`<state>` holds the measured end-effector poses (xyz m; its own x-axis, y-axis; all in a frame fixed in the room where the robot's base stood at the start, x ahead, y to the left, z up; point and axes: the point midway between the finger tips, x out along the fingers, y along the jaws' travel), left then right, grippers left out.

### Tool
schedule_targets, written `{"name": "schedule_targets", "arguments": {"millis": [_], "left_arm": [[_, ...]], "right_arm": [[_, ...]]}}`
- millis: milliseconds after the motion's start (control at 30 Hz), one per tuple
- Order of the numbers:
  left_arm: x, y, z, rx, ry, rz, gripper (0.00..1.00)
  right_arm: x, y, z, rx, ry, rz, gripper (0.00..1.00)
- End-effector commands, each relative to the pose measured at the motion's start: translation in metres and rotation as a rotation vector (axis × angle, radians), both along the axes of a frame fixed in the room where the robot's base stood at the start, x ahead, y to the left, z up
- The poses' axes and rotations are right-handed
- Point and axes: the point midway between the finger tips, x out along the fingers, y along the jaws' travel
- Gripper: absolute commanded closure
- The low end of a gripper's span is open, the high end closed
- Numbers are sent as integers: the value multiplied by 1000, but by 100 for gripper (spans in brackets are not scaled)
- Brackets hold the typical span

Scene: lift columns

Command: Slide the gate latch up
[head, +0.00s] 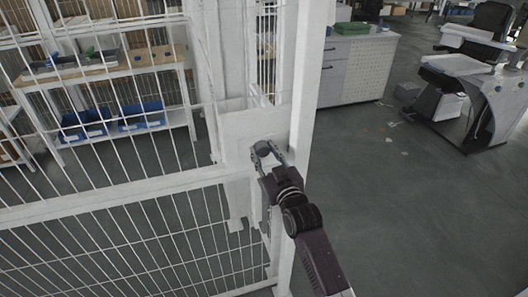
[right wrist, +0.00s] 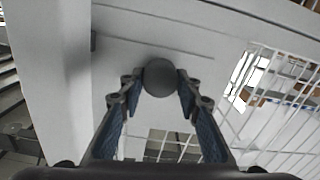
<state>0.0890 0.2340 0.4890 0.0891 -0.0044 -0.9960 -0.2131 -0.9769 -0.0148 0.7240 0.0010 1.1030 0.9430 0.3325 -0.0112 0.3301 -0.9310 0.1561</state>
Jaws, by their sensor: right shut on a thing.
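The gate latch shows as a dark round knob (right wrist: 160,78) on a white plate (right wrist: 120,60) in the right wrist view. In the head view the knob (head: 262,149) sits on the white latch plate (head: 240,126) beside the gate post. My right gripper (head: 268,152) reaches the knob from the lower right. In the right wrist view its two fingers (right wrist: 160,90) are closed on the knob, one on each side. A thin slot line runs across the plate above the knob in the right wrist view. My left gripper is in neither view.
The white wire gate (head: 130,187) fills the left side. A white post (head: 306,95) stands right beside the latch. Behind the mesh is a shelf with blue bins (head: 140,116). A cabinet (head: 356,68) and a grey-white machine (head: 470,75) stand behind.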

Motion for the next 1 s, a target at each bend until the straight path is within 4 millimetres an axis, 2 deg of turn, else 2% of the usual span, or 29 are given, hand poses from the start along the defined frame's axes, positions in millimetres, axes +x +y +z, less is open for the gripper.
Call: {"name": "schedule_targets", "arguments": {"millis": [33,100,400,433,600,867,1000], "left_arm": [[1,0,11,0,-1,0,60],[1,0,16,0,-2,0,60],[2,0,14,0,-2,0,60],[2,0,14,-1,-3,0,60],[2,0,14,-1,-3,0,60],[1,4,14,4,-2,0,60],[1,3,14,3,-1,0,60]], "right_arm": [[1,0,20,3,-13,-1,100],[1,0,27,3,-15,-1,100],[2,0,29,6,-21,-1,100],[2,0,29,7,-22,-1,68],[1,0,27,5,-18,-1,51],[1,0,24,3,-13,-1,51],[-6,-3,23,4,-11,-1,51]]}}
